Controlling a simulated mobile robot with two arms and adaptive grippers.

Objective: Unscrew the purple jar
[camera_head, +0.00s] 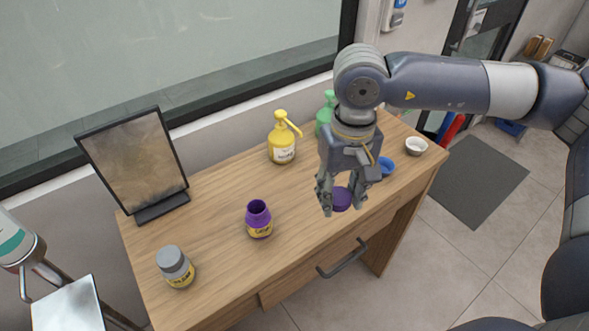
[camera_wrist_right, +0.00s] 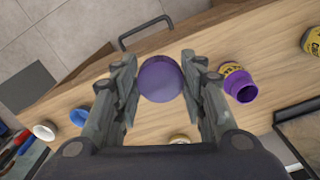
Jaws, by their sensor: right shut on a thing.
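The purple jar (camera_head: 259,220) stands upright on the wooden table, with its mouth open and no lid on it. It also shows in the right wrist view (camera_wrist_right: 240,85). My right gripper (camera_head: 341,196) is shut on the purple lid (camera_head: 342,199), above the table near its front edge and to the right of the jar. In the right wrist view the round purple lid (camera_wrist_right: 160,79) sits between the two fingers. The lid and jar are apart. My left gripper is not in view.
On the wooden table (camera_head: 215,215) stand a grey-lidded jar (camera_head: 174,263), a framed panel (camera_head: 140,165), a yellow pump bottle (camera_head: 282,140), a green bottle (camera_head: 325,112), a blue bowl (camera_head: 386,166) and a white bowl (camera_head: 416,146). A drawer handle (camera_head: 343,259) sticks out in front.

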